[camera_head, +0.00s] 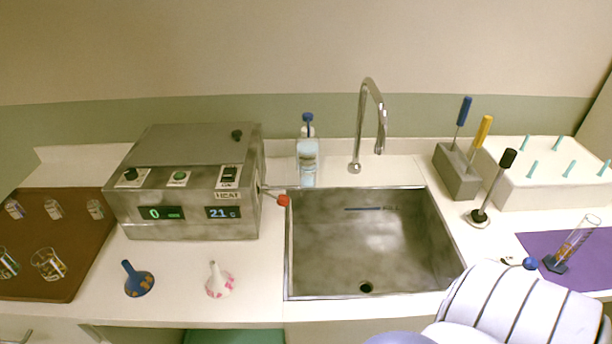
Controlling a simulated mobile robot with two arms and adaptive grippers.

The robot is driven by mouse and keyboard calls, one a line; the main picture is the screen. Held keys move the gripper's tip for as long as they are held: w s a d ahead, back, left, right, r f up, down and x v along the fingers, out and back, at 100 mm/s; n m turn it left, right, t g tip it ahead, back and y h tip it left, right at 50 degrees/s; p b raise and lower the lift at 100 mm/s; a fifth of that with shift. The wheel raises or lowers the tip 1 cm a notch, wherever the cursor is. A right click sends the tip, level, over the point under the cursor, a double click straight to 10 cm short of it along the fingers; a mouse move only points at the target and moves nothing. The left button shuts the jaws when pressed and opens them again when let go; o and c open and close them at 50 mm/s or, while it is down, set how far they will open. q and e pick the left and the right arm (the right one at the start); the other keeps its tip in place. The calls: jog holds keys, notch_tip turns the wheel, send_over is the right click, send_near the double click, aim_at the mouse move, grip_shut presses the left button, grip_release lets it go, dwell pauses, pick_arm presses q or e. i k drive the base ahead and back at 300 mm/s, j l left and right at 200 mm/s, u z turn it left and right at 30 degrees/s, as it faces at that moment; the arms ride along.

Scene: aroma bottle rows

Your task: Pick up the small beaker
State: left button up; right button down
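Several clear glass beakers stand on a brown tray (95,240) at the far left. The smaller ones are in the back row: a left small beaker (15,209), a middle small beaker (53,209) and a right small beaker (95,209). Two larger beakers stand in front: a larger beaker (48,265) and another larger beaker (6,264) cut by the left edge. Neither gripper shows. A white ribbed part at the bottom right looks like my own arm, with no fingers visible.
A grey heating box (185,190) stands right of the tray. A blue funnel (138,280) and a white funnel (219,281) lie in front of it. Right are a bottle (307,155), a sink (330,240), a tool block (457,175) and a graduated cylinder (572,244) on a purple mat (597,268).

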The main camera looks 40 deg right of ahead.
aim_at(308, 168)
jog(key=z, duration=1.35)
